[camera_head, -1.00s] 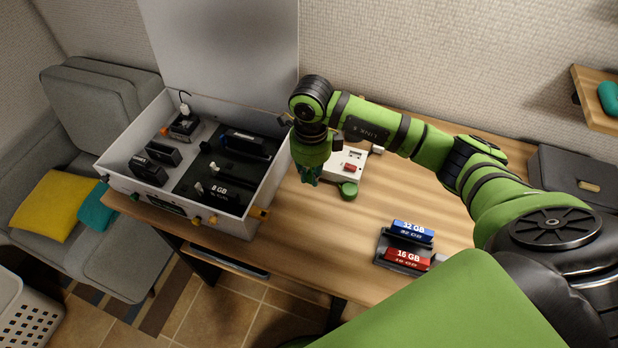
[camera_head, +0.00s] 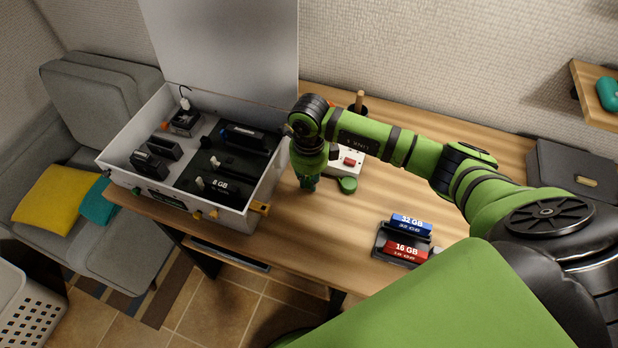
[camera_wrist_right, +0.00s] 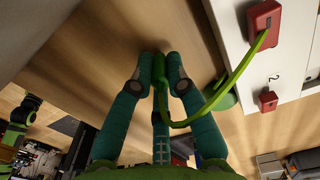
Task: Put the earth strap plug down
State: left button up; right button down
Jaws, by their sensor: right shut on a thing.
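My right gripper (camera_head: 308,184) is low over the wooden table, between the open white case and a small white unit (camera_head: 347,163). In the right wrist view its teal fingers (camera_wrist_right: 158,68) are shut on the green earth strap plug (camera_wrist_right: 159,78). The green strap (camera_wrist_right: 229,83) curves from the plug to a red block on the white unit (camera_wrist_right: 286,60). In the head view the plug is largely hidden by the gripper, and I cannot tell whether it touches the table. My left gripper is not in view.
The white case (camera_head: 150,200) holds several black modules at the left. A round green piece (camera_head: 347,185) is beside the white unit. A black holder with a blue 32 GB block (camera_head: 409,225) and a red 16 GB block (camera_head: 405,252) stands to the right. Bare table lies in front of the gripper.

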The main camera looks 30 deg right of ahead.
aim_at(309, 179)
jog(key=c, duration=1.2)
grip_release()
jog(key=shift+f, duration=0.1)
jog(key=shift+r+p, duration=0.4)
jog(key=shift+p, duration=0.05)
jog(key=shift+r+p, duration=0.5)
jog(key=shift+w+r+b, duration=0.1)
jog(key=shift+r+b, duration=0.45)
jog(key=shift+b, duration=0.3)
notch_tip(309, 179, up, 10)
jog(key=b, duration=0.3)
jog(key=shift+r, duration=0.15)
